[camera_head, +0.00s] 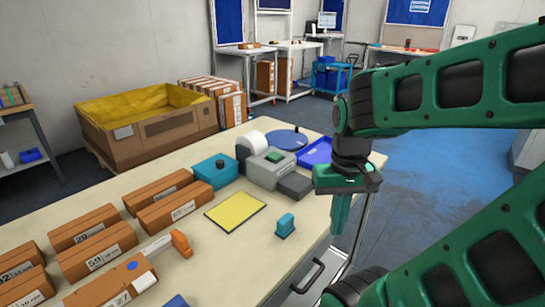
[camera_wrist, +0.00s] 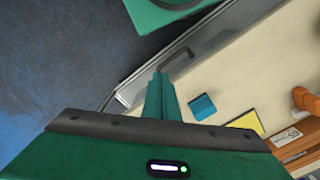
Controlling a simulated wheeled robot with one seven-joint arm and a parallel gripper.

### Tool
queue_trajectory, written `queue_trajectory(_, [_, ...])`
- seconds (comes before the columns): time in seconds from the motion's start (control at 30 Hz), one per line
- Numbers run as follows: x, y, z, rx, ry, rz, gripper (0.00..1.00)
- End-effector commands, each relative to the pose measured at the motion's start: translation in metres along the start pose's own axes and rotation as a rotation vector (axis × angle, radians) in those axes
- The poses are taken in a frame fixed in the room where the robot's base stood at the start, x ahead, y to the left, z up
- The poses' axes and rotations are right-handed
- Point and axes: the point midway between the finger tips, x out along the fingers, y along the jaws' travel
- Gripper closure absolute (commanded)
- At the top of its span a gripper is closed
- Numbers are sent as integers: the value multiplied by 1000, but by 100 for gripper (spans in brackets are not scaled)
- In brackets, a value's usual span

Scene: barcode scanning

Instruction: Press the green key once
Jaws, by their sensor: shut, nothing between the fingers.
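A grey device (camera_head: 268,168) stands on the table near its far right edge, with a green key (camera_head: 277,157) on its top. My gripper (camera_head: 338,228) hangs to the right of the device, over the table's right edge, with its fingers pointing down. It is apart from the key. In the wrist view my gripper's green fingers (camera_wrist: 160,85) are together with nothing between them. The device and the green key do not show in the wrist view.
On the table (camera_head: 245,248) are a yellow mat (camera_head: 235,211), a small teal block (camera_head: 285,225), a blue tray (camera_head: 315,152), a teal box (camera_head: 214,171), a white roll (camera_head: 251,142), an orange-handled scanner (camera_head: 181,243) and several brown boxes (camera_head: 165,190). The table's front right is clear.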

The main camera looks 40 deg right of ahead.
Motion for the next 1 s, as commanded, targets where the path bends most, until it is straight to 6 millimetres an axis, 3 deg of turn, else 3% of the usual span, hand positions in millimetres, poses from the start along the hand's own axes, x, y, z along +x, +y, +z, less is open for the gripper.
queue_trajectory(0.2, [-6,5,6,-1,20,-12,100])
queue_trajectory(0.37, [-16,-7,-24,-12,70,-39,100])
queue_trajectory(0.67, [-51,-52,-134,-59,252,-183,100])
queue_trajectory(1.0, [-104,-96,-253,-102,454,-432,100])
